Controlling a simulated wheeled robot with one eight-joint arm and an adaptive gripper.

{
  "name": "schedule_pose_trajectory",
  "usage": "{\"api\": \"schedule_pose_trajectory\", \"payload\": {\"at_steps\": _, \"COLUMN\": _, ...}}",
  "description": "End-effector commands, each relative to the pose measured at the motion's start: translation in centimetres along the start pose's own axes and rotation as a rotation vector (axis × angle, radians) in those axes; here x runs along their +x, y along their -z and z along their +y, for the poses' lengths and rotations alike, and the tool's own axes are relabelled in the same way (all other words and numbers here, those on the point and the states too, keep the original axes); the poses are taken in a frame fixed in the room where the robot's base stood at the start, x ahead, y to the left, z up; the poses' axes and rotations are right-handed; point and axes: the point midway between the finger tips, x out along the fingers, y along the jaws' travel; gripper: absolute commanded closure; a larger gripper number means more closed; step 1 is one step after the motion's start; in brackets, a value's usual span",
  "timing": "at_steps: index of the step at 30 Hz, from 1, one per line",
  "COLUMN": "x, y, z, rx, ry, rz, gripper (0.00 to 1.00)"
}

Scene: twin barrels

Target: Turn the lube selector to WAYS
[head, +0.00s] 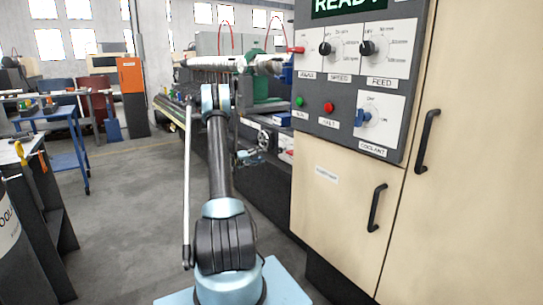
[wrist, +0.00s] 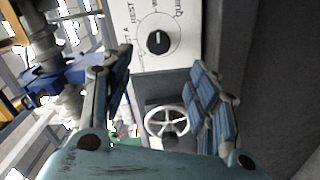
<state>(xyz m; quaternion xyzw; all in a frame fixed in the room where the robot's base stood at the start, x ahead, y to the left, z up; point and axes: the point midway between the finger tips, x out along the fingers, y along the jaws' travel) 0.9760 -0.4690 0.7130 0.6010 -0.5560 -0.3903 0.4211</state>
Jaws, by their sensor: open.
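The lube selector appears to be the round black knob (wrist: 158,42) on a white plate at the top of the wrist view. Lettering around it is sideways and partly cut off; a word at the top starts like "WA", and one at right like "QUI". A small pale mark shows near the knob's top edge; its exact setting is hard to tell. My gripper (wrist: 163,88) is open and empty, its blue-padded fingers to either side below the knob, not touching it. In the head view my arm reaches forward to the machine, and the selector cannot be made out.
A spoked handwheel (wrist: 167,121) shows between my fingers. In the head view, a control panel (head: 345,125) with knobs, buttons and a blue coolant switch (head: 363,118) stands right of my arm, above cream cabinet doors (head: 335,190).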

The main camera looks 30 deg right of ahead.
Motion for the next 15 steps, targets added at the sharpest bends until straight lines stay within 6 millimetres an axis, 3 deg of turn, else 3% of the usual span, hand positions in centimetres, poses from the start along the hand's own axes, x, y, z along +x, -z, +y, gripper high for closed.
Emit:
{"api": "schedule_pose_trajectory", "payload": {"at_steps": 8, "x": -3.6, "y": 0.0, "z": 0.1, "rx": 0.292, "ry": 0.001, "rz": 0.003, "gripper": 0.46}}
{"api": "schedule_pose_trajectory", "payload": {"at_steps": 15, "x": -2.6, "y": -0.1, "z": 0.2, "rx": 0.334, "ry": -0.001, "rz": 0.000, "gripper": 0.46}}
